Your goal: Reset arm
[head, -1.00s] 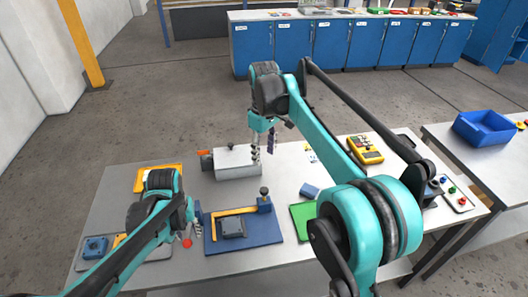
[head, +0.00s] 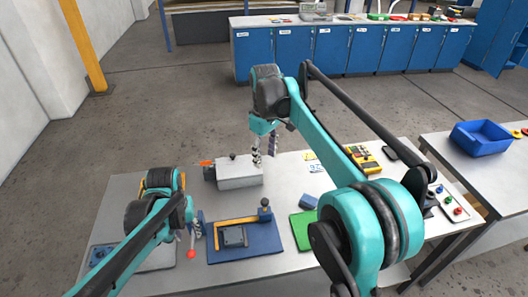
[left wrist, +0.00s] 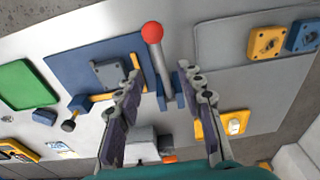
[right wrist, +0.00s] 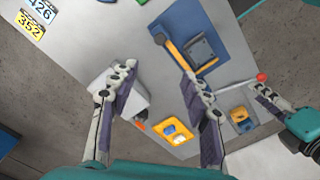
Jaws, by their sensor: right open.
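My left gripper (left wrist: 163,82) is open, its fingers on either side of a lever with a red ball (left wrist: 152,32) in the left wrist view; I cannot tell whether they touch it. The lever's red ball also shows in the head view (head: 191,254), near my left gripper, which is mostly hidden behind its own arm.
A blue plate (head: 255,246) with a yellow bar and dark block lies on the bench. A green mat (head: 302,236), yellow meter (head: 362,157) and blue bin (head: 480,138) are to the right. Yellow and blue valve parts (left wrist: 265,41) lie on a grey tray. Number cards (right wrist: 33,25) lie on the bench.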

